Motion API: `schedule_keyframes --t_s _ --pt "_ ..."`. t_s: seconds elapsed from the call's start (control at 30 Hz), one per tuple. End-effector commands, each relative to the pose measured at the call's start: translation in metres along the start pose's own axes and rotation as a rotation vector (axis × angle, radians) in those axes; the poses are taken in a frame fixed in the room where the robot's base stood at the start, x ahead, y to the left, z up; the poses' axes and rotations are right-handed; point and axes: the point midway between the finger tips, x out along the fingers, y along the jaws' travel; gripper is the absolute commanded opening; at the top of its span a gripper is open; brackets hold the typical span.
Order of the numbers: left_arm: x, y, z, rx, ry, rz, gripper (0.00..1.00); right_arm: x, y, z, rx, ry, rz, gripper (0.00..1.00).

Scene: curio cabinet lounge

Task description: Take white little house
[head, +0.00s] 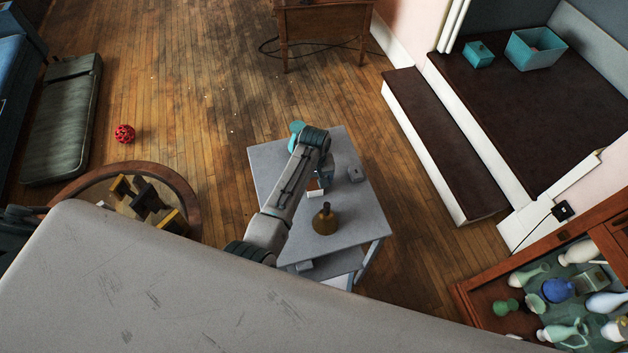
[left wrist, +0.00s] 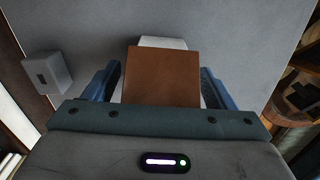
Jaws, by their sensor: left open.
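The little house shows in the left wrist view as a brown roof (left wrist: 161,76) with a white part (left wrist: 163,43) behind it. In the head view a small piece of it, white and brown (head: 314,193), shows on the grey table (head: 270,160), partly hidden by my left arm. My left gripper (left wrist: 160,82) is open, with one blue finger on each side of the brown roof. Small gaps seem to lie between fingers and roof; contact cannot be told. In the head view the gripper (head: 322,181) points down at the table. My right gripper is not in view.
A brown bell-shaped object (head: 325,220) stands near the house. A round table (head: 70,188) with dark figures stands left. A cabinet (head: 490,305) with vases is at lower right.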

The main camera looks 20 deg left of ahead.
Motion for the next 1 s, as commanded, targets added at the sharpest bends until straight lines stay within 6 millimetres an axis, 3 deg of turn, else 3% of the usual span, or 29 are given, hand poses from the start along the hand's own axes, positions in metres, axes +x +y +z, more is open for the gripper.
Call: schedule_keyframes --t_s 0.03,0.3,0.67,0.83,1.0 --pt "0.0 0.0 0.0 0.0 0.0 0.0 0.72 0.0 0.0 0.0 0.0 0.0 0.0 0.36" --pt "-0.001 0.0 0.0 0.0 0.001 0.001 0.23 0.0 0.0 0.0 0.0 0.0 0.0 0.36" --pt "-0.007 0.001 -0.001 0.0 0.002 0.002 0.23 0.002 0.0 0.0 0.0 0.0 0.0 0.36" --pt "-0.028 0.001 -0.001 0.0 0.004 0.004 0.23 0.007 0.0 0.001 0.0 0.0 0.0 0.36" --pt "-0.063 0.001 -0.002 0.0 0.005 0.003 0.23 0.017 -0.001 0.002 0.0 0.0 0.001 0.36"
